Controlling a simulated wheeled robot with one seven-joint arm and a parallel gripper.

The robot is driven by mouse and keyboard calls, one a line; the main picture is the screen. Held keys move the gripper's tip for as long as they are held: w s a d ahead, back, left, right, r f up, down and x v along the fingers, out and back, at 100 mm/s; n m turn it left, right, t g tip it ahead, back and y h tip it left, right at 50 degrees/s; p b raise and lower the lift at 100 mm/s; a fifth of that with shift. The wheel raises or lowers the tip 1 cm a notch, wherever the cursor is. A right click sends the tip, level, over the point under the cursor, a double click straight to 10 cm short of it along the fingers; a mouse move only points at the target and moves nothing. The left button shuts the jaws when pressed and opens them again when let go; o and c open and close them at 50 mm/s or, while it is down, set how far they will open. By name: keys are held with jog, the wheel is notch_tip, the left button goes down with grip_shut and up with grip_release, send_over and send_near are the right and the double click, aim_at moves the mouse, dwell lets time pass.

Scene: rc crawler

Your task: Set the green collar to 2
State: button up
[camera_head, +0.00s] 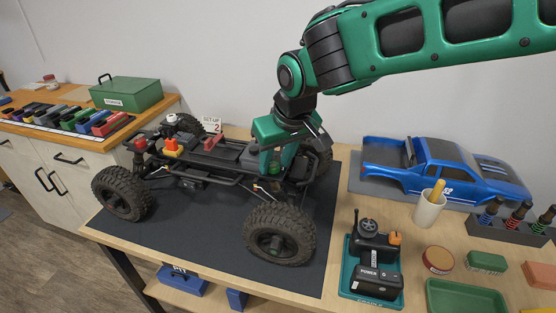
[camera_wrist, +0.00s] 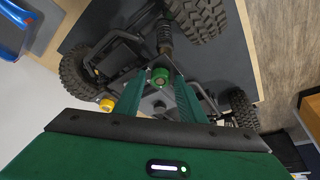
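The green collar (camera_wrist: 160,76) shows in the wrist view as a ring at the end of a dark shock absorber (camera_wrist: 165,40) on the crawler chassis. My gripper (camera_wrist: 161,78) is open, with one green finger on each side of the collar and visible gaps between. In the head view my gripper (camera_head: 278,168) points down over the right end of the crawler (camera_head: 205,155) and hides the collar. A small card (camera_head: 212,125) behind the chassis reads "SET-UP 2". No scale on the collar is readable.
Large tyres (camera_head: 279,235) flank the work spot. A yellow round part (camera_wrist: 106,105) is left of my fingers in the wrist view. A blue truck body (camera_head: 425,172), a cup (camera_head: 429,210) and a transmitter (camera_head: 374,262) stand to the right. The dark mat (camera_head: 190,235) is clear in front.

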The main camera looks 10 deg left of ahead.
jog(key=c, duration=0.7)
jog(key=shift+d, duration=0.2)
jog(key=shift+c, duration=0.2)
jog(key=shift+a, duration=0.2)
jog(key=shift+m, duration=0.5)
jog(key=m, duration=0.1)
jog(key=m+h, duration=0.1)
jog(key=m, duration=0.2)
jog(key=shift+s+a+t+h, duration=0.1)
jog(key=shift+a+t+h, duration=0.2)
jog(key=m, duration=0.2)
jog(key=m+h, duration=0.1)
jog(key=m, duration=0.1)
jog(key=shift+a+h, duration=0.2)
jog(key=shift+h, duration=0.1)
jog(key=shift+m+h, duration=0.5)
jog(key=shift+m, duration=0.9)
